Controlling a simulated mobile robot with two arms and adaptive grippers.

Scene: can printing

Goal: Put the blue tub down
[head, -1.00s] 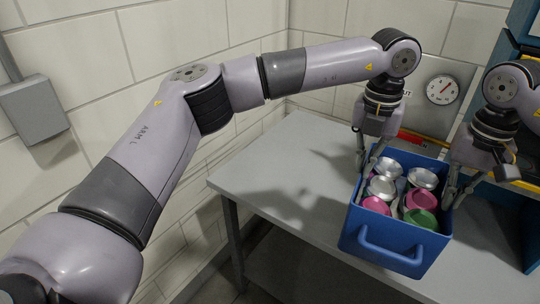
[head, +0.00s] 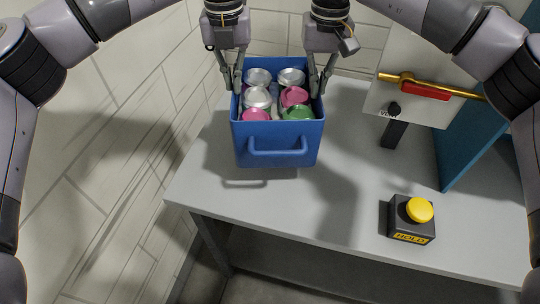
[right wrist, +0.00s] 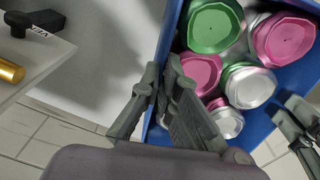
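The blue tub (head: 278,158) is upright, with its handle facing me, and holds several cans with silver, pink and green lids (head: 299,113). My left gripper (head: 238,85) is shut on its left rim and my right gripper (head: 318,86) is shut on its right rim. In the right wrist view, the right gripper's fingers (right wrist: 160,100) straddle the wall of the blue tub (right wrist: 171,30). The tub is over the left part of the grey table (head: 245,200); whether its base touches the top is hard to tell.
A black button box with a yellow button (head: 419,210) stands on the table at the right. A panel with a gold bar and red grip (head: 425,91) and a black lever (head: 393,130) is behind. A blue upright panel (head: 470,130) bounds the right.

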